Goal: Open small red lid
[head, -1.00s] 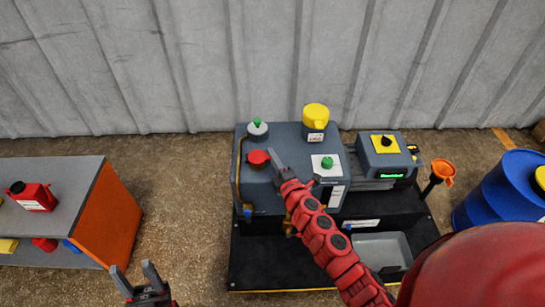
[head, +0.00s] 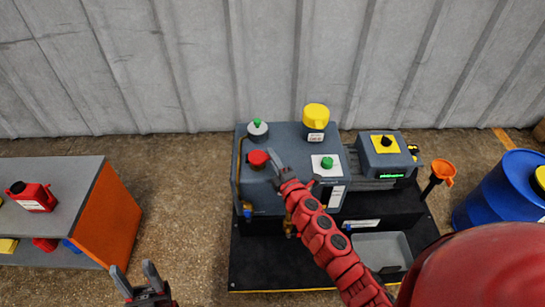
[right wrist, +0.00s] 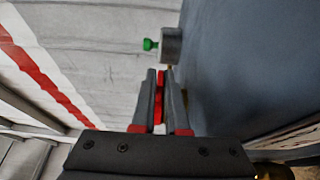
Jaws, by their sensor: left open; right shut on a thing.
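The small red lid (head: 257,159) sits on the top left of the grey machine (head: 288,183). My right gripper (head: 274,157) is at the lid's right side in the head view. In the right wrist view the right gripper (right wrist: 161,76) is shut on the red lid (right wrist: 160,95), a thin red strip between its two fingers. The fingers hide most of the lid there. My left gripper (head: 136,277) is open and empty at the bottom left of the head view, over the floor and away from the machine.
A green-topped knob (head: 257,128) stands just behind the lid, and a yellow cap (head: 316,115) is to the right. A green knob (head: 327,163) is right of my right gripper. An orange-sided shelf (head: 105,215) with red cans stands left.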

